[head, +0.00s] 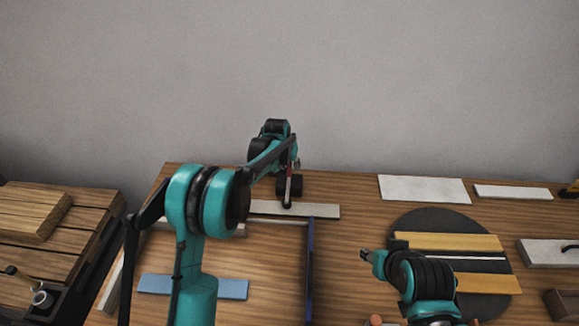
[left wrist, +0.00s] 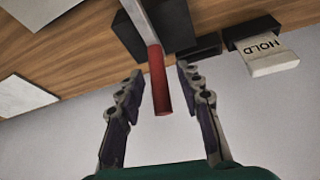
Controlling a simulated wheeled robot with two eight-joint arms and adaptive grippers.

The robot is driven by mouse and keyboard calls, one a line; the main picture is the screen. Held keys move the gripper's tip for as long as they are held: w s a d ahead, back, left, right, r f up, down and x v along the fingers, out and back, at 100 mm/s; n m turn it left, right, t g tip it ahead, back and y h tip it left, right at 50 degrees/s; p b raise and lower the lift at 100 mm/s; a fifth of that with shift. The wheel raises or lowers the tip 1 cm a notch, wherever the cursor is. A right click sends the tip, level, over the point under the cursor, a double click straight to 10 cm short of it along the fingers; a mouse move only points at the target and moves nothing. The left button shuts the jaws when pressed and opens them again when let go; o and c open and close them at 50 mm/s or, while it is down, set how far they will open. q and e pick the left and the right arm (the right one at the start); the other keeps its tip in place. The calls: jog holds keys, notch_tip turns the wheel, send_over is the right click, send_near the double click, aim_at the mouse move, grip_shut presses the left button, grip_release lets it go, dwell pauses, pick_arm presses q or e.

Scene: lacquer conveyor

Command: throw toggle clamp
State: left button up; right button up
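The toggle clamp shows in the left wrist view as a red-gripped lever (left wrist: 157,80) on a pale metal arm, with a dark base (left wrist: 165,22) behind it. In the head view its red handle (head: 289,171) is a thin upright strip at the back of the bench, partly hidden by my left arm. My left gripper (left wrist: 159,78) is open, with one finger on each side of the red grip and visible gaps to it. It also shows small in the head view (head: 291,162). My right gripper (head: 367,256) is low at the right, small, its fingers unclear.
A white block marked HOLD (left wrist: 272,56) sits beside the clamp's base. A blue bar (head: 310,258) runs along the wooden bench. A dark disc (head: 425,222) with yellow strips lies near my right arm. White plates (head: 424,189) lie at the back right.

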pick_arm(q)
grip_shut()
jog(key=shift+w+r+g+p, duration=0.2)
jog(key=shift+w+g+p, duration=0.25)
jog(key=shift+g+p, duration=0.2)
jog(key=shift+w+f+g+p, duration=0.1)
jog(key=shift+w+g+p, duration=0.35)
jog(key=shift+g, duration=0.3)
jog(key=shift+w+f+g+p, duration=0.1)
jog(key=shift+w+g+p, duration=0.2)
jog(key=shift+g+p, duration=0.3)
